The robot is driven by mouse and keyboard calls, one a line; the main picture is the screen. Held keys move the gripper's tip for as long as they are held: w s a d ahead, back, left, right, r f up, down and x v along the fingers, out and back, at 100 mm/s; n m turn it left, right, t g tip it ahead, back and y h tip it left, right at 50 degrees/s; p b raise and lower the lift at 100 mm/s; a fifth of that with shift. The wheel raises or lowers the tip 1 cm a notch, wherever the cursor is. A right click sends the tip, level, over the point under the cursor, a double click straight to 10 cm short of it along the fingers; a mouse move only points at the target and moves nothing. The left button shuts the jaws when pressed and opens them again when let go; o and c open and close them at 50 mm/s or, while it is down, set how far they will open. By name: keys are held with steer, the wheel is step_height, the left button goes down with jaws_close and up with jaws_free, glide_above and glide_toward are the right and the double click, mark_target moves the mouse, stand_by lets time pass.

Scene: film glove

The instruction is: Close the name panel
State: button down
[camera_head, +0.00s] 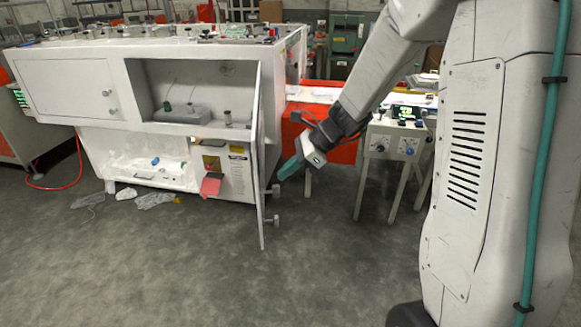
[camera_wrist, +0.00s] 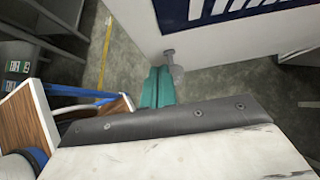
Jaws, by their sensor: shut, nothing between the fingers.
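The name panel (camera_head: 259,165) is a white door on the right of the white machine's open compartment. It is swung out and seen nearly edge-on, with two knobs on its right-hand face. In the wrist view the panel (camera_wrist: 205,55) shows a dark blue sign with white lettering and a grey knob (camera_wrist: 172,60). My gripper (camera_head: 283,174) has teal fingers and is just right of the panel, near the upper knob (camera_head: 273,190). In the wrist view the shut, empty fingertips (camera_wrist: 158,72) are beside the knob; whether they touch is unclear.
The white machine (camera_head: 70,125) has an open compartment (camera_head: 185,75) holding small items. A closed panel (camera_head: 67,88) is to its left. A control stand (camera_head: 391,142) and orange cabinet (camera_head: 335,150) are right of the gripper. Plastic scraps (camera_head: 155,200) lie on the floor; the front floor is clear.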

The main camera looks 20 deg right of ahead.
steer(key=x, duration=0.6)
